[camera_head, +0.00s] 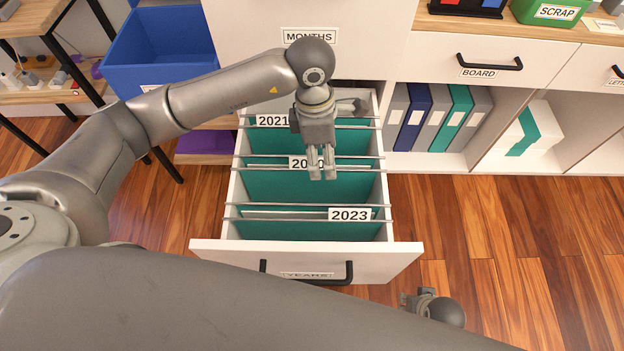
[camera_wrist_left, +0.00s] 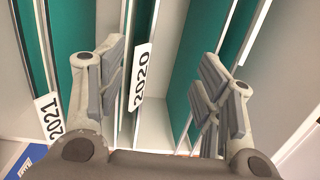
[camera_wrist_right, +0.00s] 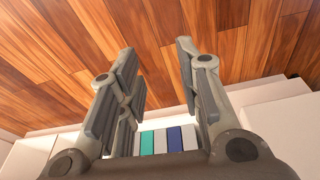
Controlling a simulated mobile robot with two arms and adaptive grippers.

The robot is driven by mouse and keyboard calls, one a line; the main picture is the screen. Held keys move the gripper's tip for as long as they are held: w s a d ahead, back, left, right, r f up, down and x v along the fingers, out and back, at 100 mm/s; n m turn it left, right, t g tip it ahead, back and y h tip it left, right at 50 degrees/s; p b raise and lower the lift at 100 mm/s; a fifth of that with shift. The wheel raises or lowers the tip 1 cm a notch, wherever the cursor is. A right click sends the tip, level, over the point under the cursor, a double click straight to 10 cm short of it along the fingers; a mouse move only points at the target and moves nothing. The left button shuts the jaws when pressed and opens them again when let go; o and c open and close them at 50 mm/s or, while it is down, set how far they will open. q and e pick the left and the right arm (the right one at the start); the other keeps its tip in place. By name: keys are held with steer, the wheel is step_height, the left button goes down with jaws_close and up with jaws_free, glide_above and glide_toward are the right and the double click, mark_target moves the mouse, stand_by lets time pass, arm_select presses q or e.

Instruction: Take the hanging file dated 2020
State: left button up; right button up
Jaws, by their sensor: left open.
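The 2020 hanging file is green with a white tab (camera_head: 298,162) and hangs mid-drawer; my left gripper partly covers its label in the head view. My left gripper (camera_head: 323,177) is open and empty, pointing down over this file. In the left wrist view the 2020 tab (camera_wrist_left: 142,77) shows between the open fingers (camera_wrist_left: 165,85), closer to the left one. I cannot tell whether a finger touches it. The 2021 file tab (camera_head: 273,121) is behind and the 2023 file tab (camera_head: 349,214) in front. My right gripper (camera_wrist_right: 157,55) is open and empty, low at the right.
The files hang on metal rails in an open white drawer (camera_head: 405,257) labelled YEARS. A blue bin (camera_head: 160,45) stands at the left. Upright binders (camera_head: 437,115) fill a shelf at the right.

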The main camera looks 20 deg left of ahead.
arm_select(q)
steer(key=a, duration=0.1)
steer(key=w+a+f+y, duration=0.1)
steer(key=shift+w+a, duration=0.2)
steer(key=shift+a, duration=0.2)
glide_above(309, 179)
steer(key=w, duration=0.2)
step_height(309, 179, down, 4)
steer(key=shift+s+f+b, duration=0.15)
steer(key=shift+f+b, duration=0.1)
steer(key=shift+b, duration=0.2)
steer(key=f, duration=0.5)
steer(key=shift+w+f+b, duration=0.2)
steer(key=shift+f+b, duration=0.05)
steer(key=shift+b, duration=0.1)
arm_select(e)
steer(key=r, duration=0.1)
steer(key=w+r, duration=0.1)
steer(key=r, duration=0.3)
steer(key=shift+w+r, duration=0.25)
arm_select(q)
jaws_close()
